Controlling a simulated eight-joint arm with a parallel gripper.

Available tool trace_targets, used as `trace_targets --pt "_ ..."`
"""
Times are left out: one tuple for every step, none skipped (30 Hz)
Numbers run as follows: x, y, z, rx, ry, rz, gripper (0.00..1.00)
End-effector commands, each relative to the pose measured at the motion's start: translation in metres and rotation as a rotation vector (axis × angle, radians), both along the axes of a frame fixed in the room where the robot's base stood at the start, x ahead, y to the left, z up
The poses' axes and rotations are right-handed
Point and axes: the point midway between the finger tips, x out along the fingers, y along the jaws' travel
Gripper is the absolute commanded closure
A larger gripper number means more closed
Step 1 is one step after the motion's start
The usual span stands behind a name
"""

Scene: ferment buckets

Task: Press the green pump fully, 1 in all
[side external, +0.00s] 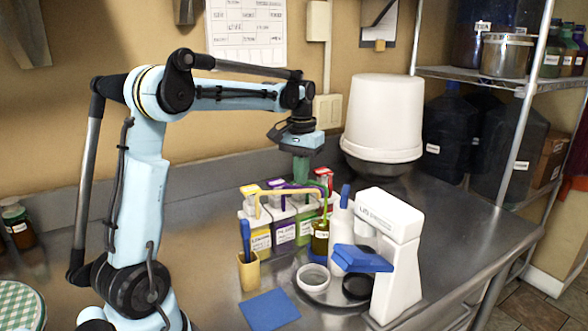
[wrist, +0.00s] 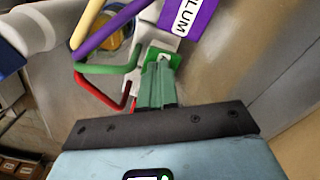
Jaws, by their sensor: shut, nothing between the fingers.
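My gripper (side external: 300,183) points down over the row of pump bottles, its green fingers closed together. In the wrist view the fingertips (wrist: 160,62) overlap the near part of the green pump's head (wrist: 163,54); I cannot tell whether they touch or press it. The green pump's spout (wrist: 108,69) reaches left between the purple and red spouts. In the side view the fingers hide most of the green pump's head, and its bottle shows a green label (side external: 305,228).
The red pump (side external: 324,176) and purple pump label (wrist: 187,17) flank it closely. A small amber jar (side external: 320,238) stands under the spouts.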

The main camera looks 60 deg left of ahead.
Motion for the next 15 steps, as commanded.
trace_targets --pt "0.0 0.0 0.0 0.0 0.0 0.0 1.0" --pt "0.0 0.0 0.0 0.0 0.0 0.0 1.0" --pt "0.0 0.0 0.001 0.0 0.0 0.0 1.0" --pt "0.0 0.0 0.001 0.0 0.0 0.0 1.0" --pt "0.0 0.0 0.002 0.0 0.0 0.0 1.0" --pt "0.0 0.0 0.004 0.0 0.0 0.0 1.0" --pt "0.0 0.0 0.006 0.0 0.0 0.0 1.0" --pt "0.0 0.0 0.007 0.0 0.0 0.0 1.0" --pt "0.0 0.0 0.01 0.0 0.0 0.0 1.0" --pt "0.0 0.0 0.011 0.0 0.0 0.0 1.0" --pt "0.0 0.0 0.013 0.0 0.0 0.0 1.0" --pt "0.0 0.0 0.015 0.0 0.0 0.0 1.0" --pt "0.0 0.0 0.017 0.0 0.0 0.0 1.0" --pt "0.0 0.0 0.018 0.0 -0.001 0.0 1.0" --pt "0.0 0.0 0.02 0.0 -0.001 0.0 1.0"
